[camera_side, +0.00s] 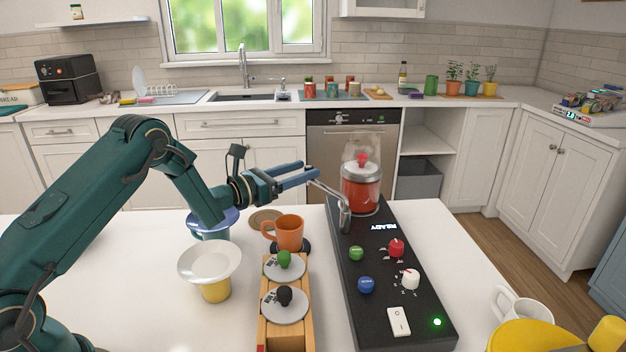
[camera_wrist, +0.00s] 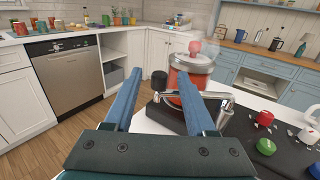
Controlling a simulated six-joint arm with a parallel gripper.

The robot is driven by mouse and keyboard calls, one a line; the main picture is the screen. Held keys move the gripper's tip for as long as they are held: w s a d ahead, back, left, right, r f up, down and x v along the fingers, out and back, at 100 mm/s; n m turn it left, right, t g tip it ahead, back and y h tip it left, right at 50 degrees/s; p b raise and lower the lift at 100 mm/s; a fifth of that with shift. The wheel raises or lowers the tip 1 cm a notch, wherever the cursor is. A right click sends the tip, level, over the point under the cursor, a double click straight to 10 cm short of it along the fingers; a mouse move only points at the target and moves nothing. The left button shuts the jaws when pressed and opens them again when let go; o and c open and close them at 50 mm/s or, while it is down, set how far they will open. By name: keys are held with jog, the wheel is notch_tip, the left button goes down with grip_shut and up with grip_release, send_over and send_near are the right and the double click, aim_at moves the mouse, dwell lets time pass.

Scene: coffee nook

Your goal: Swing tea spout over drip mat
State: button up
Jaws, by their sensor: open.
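The tea spout (camera_side: 331,192) is a thin bent metal pipe on an upright post at the left edge of the black console, with its free end toward my gripper. It also shows in the wrist view (camera_wrist: 168,97), crossing near my fingertips, its left end between the blue fingers. My gripper (camera_side: 317,174) is open beside the spout's free end; I cannot tell whether a finger touches it. In the wrist view, my gripper (camera_wrist: 160,78) has its fingers apart. A dark round mat (camera_side: 305,247), likely the drip mat, lies mostly hidden under an orange mug (camera_side: 289,233).
The console (camera_side: 350,265) carries a glass tank of red tea (camera_side: 361,188), knobs and buttons. A white funnel on a yellow cup (camera_side: 211,265) is to the left. A brown coaster (camera_side: 265,219) lies behind the mug.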

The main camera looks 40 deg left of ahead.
jog(key=shift+s+a, duration=0.25)
jog(key=shift+s, duration=1.05)
